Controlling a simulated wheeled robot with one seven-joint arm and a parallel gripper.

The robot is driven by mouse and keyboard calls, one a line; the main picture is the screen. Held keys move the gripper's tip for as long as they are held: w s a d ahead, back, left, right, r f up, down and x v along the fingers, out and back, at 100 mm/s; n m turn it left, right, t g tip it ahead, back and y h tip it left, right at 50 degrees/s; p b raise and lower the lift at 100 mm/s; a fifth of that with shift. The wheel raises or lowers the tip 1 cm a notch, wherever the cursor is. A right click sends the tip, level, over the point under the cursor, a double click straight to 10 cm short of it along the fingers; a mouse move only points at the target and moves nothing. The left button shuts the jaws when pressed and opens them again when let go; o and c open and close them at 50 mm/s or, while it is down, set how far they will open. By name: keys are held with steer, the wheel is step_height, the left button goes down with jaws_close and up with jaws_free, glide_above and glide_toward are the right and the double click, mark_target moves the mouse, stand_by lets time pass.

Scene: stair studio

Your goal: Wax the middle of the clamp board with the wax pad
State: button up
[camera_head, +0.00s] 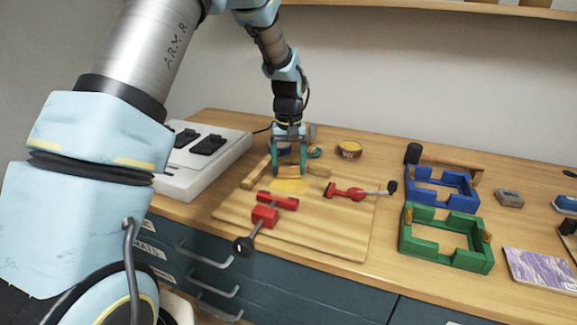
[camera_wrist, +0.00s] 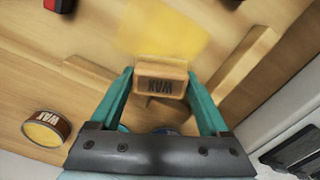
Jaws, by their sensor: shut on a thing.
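The clamp board (camera_head: 335,232) is a light wooden board lying on the counter. A yellow patch (camera_head: 289,186) shows on its surface, and the patch is also in the wrist view (camera_wrist: 165,33). My gripper (camera_head: 289,168) is over the far part of the board, behind the yellow patch. It is shut on the wax pad (camera_wrist: 160,78), a brown block lettered WAX, between its teal fingers. The pad is close to the board beside the patch; I cannot tell whether it touches. The pad's underside is hidden.
Red clamps (camera_head: 265,216) and (camera_head: 350,192) sit on the board's front and right. Wooden strips (camera_head: 256,172) flank my gripper. A wax tin (camera_head: 349,149) stands behind. Blue (camera_head: 440,190) and green (camera_head: 445,240) frames are at right; a white switch box (camera_head: 200,165) is at left.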

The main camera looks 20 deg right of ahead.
steer(key=shift+r+p, duration=2.1)
steer(key=shift+r, duration=0.85)
steer(key=shift+r+p, duration=1.2)
steer(key=shift+r, duration=0.4)
steer(key=shift+f, duration=0.1)
glide_above(293, 193)
steer(key=f, duration=0.1)
steer(key=shift+a+f+b, duration=0.1)
steer(key=shift+f+b, duration=2.45)
steer(key=shift+f, duration=0.55)
steer(key=shift+s+f+b, duration=0.1)
steer(key=shift+f+b, duration=0.55)
steer(key=shift+f, duration=0.3)
